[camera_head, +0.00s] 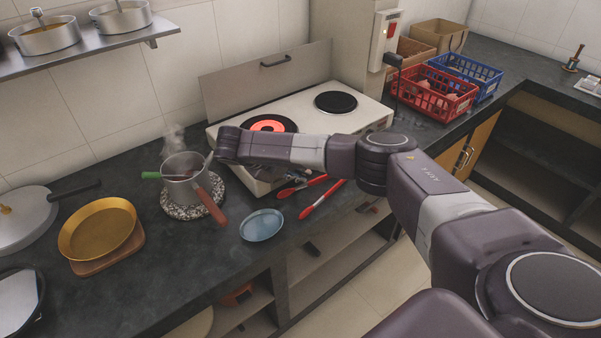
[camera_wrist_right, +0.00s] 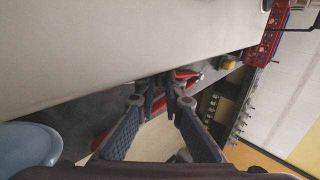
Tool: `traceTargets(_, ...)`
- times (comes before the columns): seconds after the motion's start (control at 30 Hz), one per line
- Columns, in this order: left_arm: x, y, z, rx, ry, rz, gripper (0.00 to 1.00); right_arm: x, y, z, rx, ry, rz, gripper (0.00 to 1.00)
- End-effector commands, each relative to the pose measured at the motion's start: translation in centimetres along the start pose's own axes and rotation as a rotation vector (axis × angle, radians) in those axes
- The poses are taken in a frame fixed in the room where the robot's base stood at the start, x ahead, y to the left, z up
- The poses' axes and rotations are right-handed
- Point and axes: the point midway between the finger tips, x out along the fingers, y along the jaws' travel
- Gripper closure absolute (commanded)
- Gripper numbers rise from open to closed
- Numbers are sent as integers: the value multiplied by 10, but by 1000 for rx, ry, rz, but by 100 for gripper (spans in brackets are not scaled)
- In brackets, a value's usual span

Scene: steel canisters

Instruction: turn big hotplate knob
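The white hotplate (camera_head: 285,108) stands on the dark counter with its lid raised at the back. Its left burner (camera_head: 268,124) glows red and its right burner (camera_head: 336,102) is black. My right forearm crosses in front of the hotplate and hides much of its front; I cannot make out the big knob in either view. My left gripper is not in view.
A steaming pot (camera_head: 183,172) on a speckled mat, a blue plate (camera_head: 262,225) and red-handled utensils (camera_head: 318,200) lie near the hotplate. A gold pan (camera_head: 98,229) is at left. Red (camera_head: 436,98) and blue (camera_head: 470,70) baskets stand at right.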

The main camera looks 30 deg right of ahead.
Motion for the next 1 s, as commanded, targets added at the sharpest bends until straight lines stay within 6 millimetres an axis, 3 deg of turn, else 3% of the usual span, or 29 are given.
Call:
traceTargets(0.47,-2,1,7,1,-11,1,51,0,-3,0,2,0,74,100)
traceTargets(1.0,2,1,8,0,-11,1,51,3,-12,0,5,0,499,100)
